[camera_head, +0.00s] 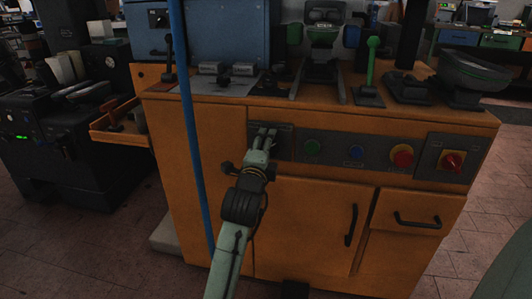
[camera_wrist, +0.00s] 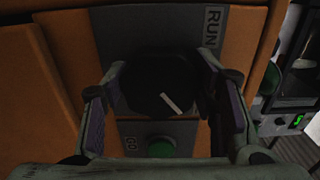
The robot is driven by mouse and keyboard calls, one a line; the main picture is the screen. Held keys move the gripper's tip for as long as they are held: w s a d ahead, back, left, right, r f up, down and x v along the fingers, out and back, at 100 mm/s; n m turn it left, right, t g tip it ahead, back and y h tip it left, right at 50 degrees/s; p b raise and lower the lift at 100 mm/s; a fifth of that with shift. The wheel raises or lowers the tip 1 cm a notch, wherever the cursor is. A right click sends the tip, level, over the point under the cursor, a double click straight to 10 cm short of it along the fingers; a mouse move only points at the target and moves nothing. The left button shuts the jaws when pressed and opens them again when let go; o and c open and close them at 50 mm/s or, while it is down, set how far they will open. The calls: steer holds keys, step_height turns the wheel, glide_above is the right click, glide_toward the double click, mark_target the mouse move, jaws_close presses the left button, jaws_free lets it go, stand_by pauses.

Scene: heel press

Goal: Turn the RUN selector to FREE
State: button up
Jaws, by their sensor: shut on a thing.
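The RUN selector is a round black knob (camera_wrist: 150,88) with a white pointer line, on a grey plate with a RUN label (camera_wrist: 211,27). In the wrist view its pointer slants toward the lower right. My gripper (camera_head: 266,136) reaches the left end of the control strip on the orange cabinet, and in the wrist view my gripper (camera_wrist: 160,84) has one finger on each side of the knob, shut on it. In the head view the gripper hides the knob. I cannot read a FREE mark in either view.
A green button (camera_wrist: 161,148) with a GO label sits beside the selector. To the right are a blue button (camera_head: 356,152), a red knob (camera_head: 402,156) and a red-and-yellow switch (camera_head: 453,161). Levers stand on top. A blue upright pole (camera_head: 190,120) is left of my arm.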

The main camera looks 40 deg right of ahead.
steer(key=shift+m+b, duration=0.3)
steer(key=shift+m, duration=0.3)
steer(key=o, duration=1.2)
steer(key=shift+a, duration=0.1)
steer(key=v, duration=1.2)
steer(key=shift+s, duration=0.1)
